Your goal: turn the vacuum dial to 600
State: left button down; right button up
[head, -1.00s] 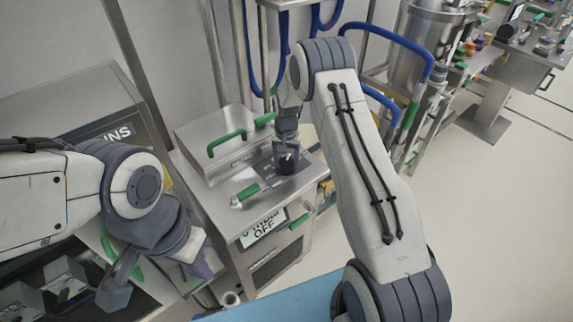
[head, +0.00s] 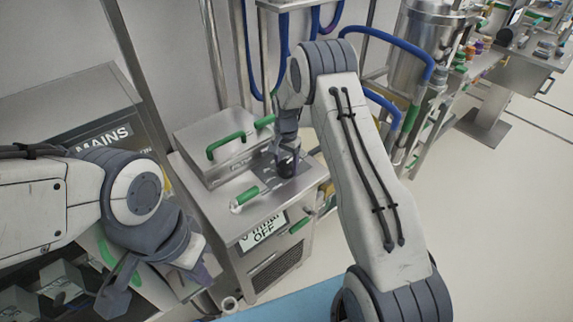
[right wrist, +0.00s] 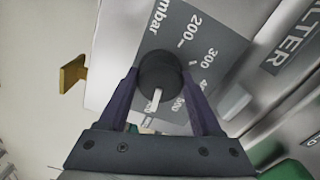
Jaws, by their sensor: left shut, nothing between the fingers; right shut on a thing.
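The vacuum dial (right wrist: 160,75) is a round black knob with a white pointer line, on a grey scale plate (right wrist: 195,40) marked in mbar. The numbers 200 and 300 are readable; the others are partly covered. In the right wrist view the pointer aims down toward my gripper. My right gripper (right wrist: 160,95) is shut on the dial, one finger on each side. In the head view the dial (head: 287,168) sits on top of the steel cabinet, under my right gripper. My left gripper (head: 115,290) is shut and empty at the lower left, away from the dial.
The steel cabinet (head: 240,215) carries a green-handled lid (head: 222,145) and a green lever (head: 247,196) near the dial. A sign reading OFF (head: 263,234) is on its front. A box marked MAINS (head: 105,135) stands to the left.

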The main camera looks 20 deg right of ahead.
aim_at(286, 164)
jog(key=o, duration=1.4)
jog(key=shift+r, duration=0.1)
notch_tip(286, 164, up, 9)
jog(key=shift+w+r+b, duration=0.1)
jog(key=shift+b, duration=0.95)
jog(key=shift+r, duration=0.6)
